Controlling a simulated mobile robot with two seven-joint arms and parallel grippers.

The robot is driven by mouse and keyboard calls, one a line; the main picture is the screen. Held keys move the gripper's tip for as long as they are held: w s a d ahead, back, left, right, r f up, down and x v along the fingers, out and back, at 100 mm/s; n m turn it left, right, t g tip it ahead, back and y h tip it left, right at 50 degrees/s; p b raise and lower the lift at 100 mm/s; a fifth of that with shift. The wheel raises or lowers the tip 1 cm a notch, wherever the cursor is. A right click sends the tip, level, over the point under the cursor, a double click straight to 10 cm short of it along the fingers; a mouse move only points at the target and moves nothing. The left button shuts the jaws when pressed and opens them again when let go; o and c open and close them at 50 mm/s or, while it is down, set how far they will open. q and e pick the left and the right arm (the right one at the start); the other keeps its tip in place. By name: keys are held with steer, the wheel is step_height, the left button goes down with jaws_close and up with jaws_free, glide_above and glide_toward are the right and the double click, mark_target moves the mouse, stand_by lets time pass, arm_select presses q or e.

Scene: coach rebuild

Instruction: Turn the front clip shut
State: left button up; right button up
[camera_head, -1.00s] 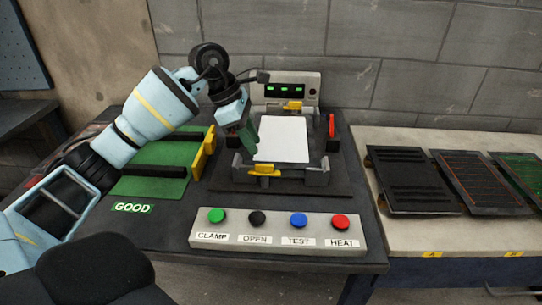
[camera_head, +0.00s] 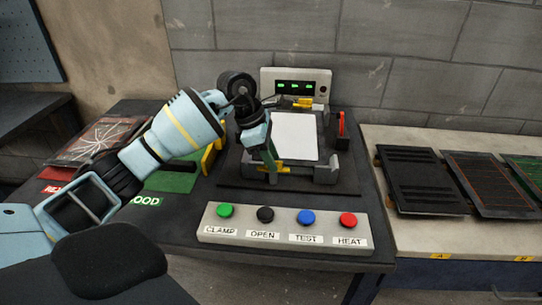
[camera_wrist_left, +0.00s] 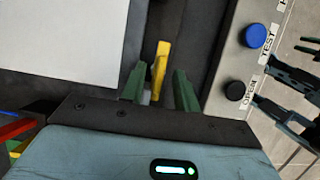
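The front clip (camera_head: 286,169) is a yellow bar at the near edge of the dark fixture (camera_head: 325,175) that holds a white sheet (camera_head: 296,137). My left gripper (camera_head: 271,173) is down at this clip and covers part of it. In the left wrist view the clip (camera_wrist_left: 160,65) stands between the two green fingers of the left gripper (camera_wrist_left: 158,88), roughly parallel to the button panel's edge. Gaps show on both sides of it, so the fingers are open around it.
A button panel (camera_head: 285,237) with green, black, blue and red buttons lies just in front of the fixture. A rear yellow clip (camera_head: 303,103) sits below a grey display box (camera_head: 322,87). Dark panels (camera_head: 420,180) lie on the right bench. A green-floored tray (camera_head: 172,182) is at the left.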

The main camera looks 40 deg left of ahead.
arm_select(q)
jaws_close()
